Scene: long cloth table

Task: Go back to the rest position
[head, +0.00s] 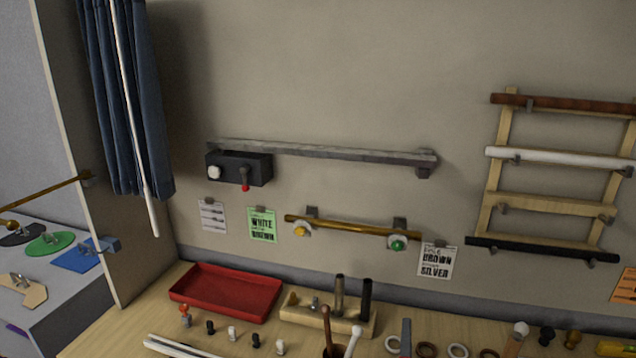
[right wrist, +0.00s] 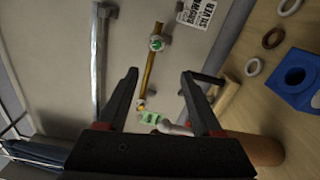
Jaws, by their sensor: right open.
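My right gripper (right wrist: 160,85) shows in the right wrist view, with its two dark fingers spread apart. Nothing is gripped between the fingertips. Beyond them are the wall and a brass rod (right wrist: 148,65), which also shows in the head view (head: 350,226) on two wall brackets with a yellow and a green knob. Neither gripper can be made out in the head view, and my left gripper is in no view.
The wooden table holds a red tray (head: 226,293), a wooden block with upright tubes (head: 327,317), and several rings and small pegs. A grey wall rail (head: 320,152), a dark switch box (head: 238,168), a wooden rack (head: 505,165) and a blue curtain (head: 125,100) are behind.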

